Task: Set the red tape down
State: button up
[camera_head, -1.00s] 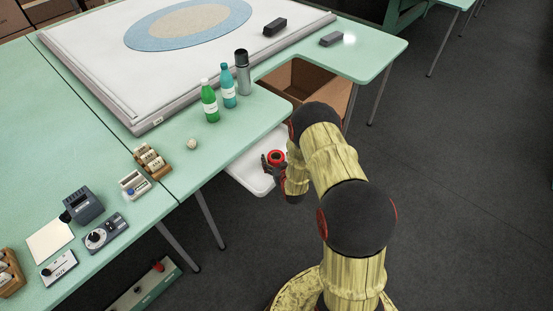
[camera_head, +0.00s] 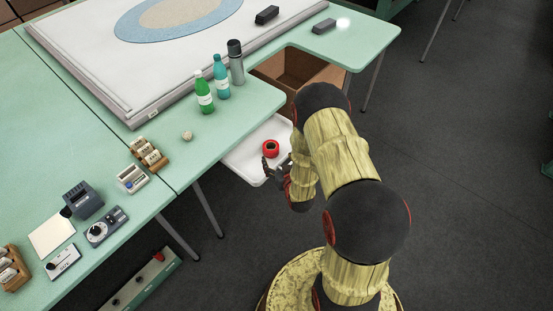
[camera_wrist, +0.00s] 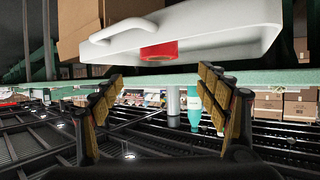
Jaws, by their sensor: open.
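The red tape (camera_head: 270,148) is a short ring. It rests on the white tray (camera_head: 242,157) that juts out below the green table. My gripper (camera_head: 271,170) is just on the near side of the tape, with its fingers apart and nothing between them. In the wrist view, which looks upside down, the tape (camera_wrist: 159,51) sits against the white tray (camera_wrist: 225,30), beyond the tips of my open gripper (camera_wrist: 161,77). A visible gap separates the fingers from the tape.
A green bottle (camera_head: 204,95), a teal bottle (camera_head: 221,80) and a grey flask (camera_head: 236,64) stand on the table edge above the tray. A cardboard box (camera_head: 290,73) is behind the tray. Open dark floor lies to the right.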

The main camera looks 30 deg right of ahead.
jog(key=w+a+r+g, duration=0.15)
jog(key=w+r, duration=0.35)
jog(key=r, duration=0.6)
jog(key=s+a+r+n+g+y, duration=0.1)
jog(key=a+r, duration=0.2)
jog(key=r, duration=0.4)
jog(key=s+a+r+g, duration=0.1)
jog(key=s+a+r, duration=0.1)
jog(key=r, duration=0.5)
jog(key=s+a+r+g+y, duration=0.1)
jog(key=s+a+r, duration=0.2)
jog(key=s+r, duration=0.25)
jog(key=s+a+r+g, duration=0.1)
jog(key=s+a+r, duration=0.2)
jog(key=s+r, duration=0.25)
jog(key=s+a+r+g, duration=0.1)
jog(key=s+a+r, duration=0.1)
jog(key=s, duration=0.7)
jog(key=s+a+r+n+g+y, duration=0.1)
jog(key=s+a+r, duration=0.1)
jog(key=s, duration=0.7)
jog(key=shift+a+r+n, duration=0.15)
jog(key=shift+n, duration=0.15)
